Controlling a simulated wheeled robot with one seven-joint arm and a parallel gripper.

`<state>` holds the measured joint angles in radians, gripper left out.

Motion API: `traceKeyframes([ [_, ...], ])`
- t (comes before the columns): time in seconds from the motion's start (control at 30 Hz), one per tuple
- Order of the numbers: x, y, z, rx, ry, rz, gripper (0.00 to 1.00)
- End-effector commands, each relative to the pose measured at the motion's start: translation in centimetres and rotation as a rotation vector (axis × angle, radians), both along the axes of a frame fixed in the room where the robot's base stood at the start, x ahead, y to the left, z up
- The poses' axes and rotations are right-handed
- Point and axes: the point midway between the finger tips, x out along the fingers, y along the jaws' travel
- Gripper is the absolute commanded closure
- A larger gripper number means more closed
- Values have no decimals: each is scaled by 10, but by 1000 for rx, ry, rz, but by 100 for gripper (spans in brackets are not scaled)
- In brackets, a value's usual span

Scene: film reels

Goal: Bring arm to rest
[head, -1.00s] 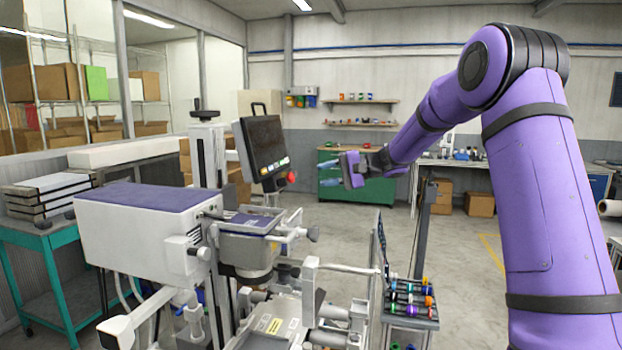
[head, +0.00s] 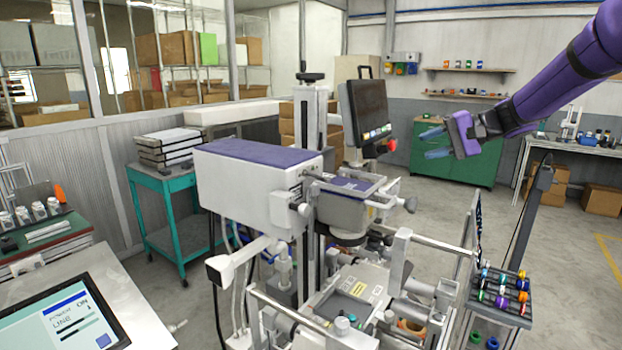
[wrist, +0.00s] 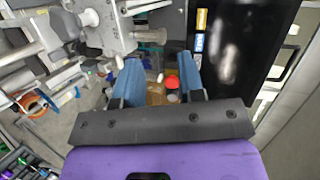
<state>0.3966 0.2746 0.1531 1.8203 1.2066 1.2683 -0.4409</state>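My gripper (head: 437,146) is at the upper right of the head view, at the end of my purple arm. It is raised in the air to the right of the monitor on the machine. In the wrist view its two blue fingers (wrist: 160,78) stand apart with nothing held between them. Behind the gap, small items and a brown patch show, too small to name surely.
The white machine with a purple top (head: 258,190) fills the middle. Its dark monitor (head: 368,112) stands near my gripper. A rack of coloured rolls (head: 502,296) is at lower right. A teal cart (head: 172,215) stands at left. Open floor lies at right.

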Motion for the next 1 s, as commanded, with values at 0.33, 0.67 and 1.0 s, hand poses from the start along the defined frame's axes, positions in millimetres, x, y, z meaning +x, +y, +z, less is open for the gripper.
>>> traceKeyframes([
  [0.33,-126,41,13,-384,35,82,64],
  [0.67,-238,40,7,-720,-3,98,64],
  [1.0,-336,15,-13,-1024,-116,72,64],
])
